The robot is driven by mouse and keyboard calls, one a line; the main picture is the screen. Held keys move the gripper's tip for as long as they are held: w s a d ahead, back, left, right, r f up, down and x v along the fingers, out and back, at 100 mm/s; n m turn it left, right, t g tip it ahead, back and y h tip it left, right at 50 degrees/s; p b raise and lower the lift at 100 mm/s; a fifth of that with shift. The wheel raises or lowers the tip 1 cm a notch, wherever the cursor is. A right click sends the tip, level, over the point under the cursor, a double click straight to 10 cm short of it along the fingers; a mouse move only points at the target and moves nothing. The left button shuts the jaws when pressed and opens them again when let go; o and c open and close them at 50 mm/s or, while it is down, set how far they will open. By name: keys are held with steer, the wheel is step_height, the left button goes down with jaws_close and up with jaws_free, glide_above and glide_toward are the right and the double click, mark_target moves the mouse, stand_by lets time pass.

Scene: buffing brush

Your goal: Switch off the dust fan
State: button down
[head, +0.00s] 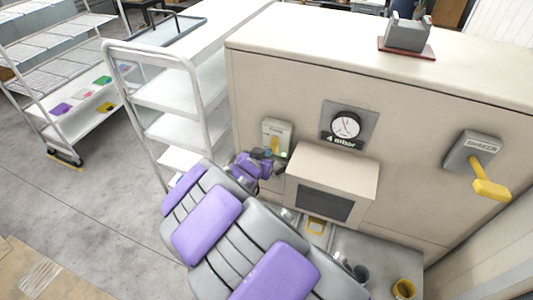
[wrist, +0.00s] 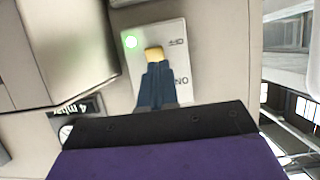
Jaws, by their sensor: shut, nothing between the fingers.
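The dust fan switch box (head: 277,128) is a pale plate on the cabinet front, left of the gauge. Its yellow lever (head: 275,146) shows just above my gripper (head: 274,160), and a green light (head: 284,155) glows at its lower right. In the wrist view the plate (wrist: 174,62) appears turned over, with labels that seem to read OFF and ON. The yellow lever (wrist: 154,54) sits at the tips of my gripper (wrist: 154,66), nearer the OFF label. The green light (wrist: 131,41) is lit. My fingers are shut and empty; I cannot tell whether they touch the lever.
A gauge (head: 346,124) marked 4 mbar and a protruding beige hood (head: 332,171) are right of the switch. A grey box with a yellow handle (head: 490,189) is farther right. A white trolley (head: 168,95) stands close on the left. Open floor (head: 75,210) lies left.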

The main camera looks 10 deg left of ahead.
mark_target(274, 145)
steer(key=shift+w+d+f, duration=0.25)
steer(key=shift+w, duration=0.2)
steer(key=shift+w+d+f, duration=0.2)
steer(key=shift+w+d, duration=0.05)
steer(key=shift+w, duration=0.15)
steer(key=t+b, duration=0.1)
steer(key=w+f+t+b, duration=0.1)
steer(key=b, duration=0.1)
steer(key=shift+a, duration=0.2)
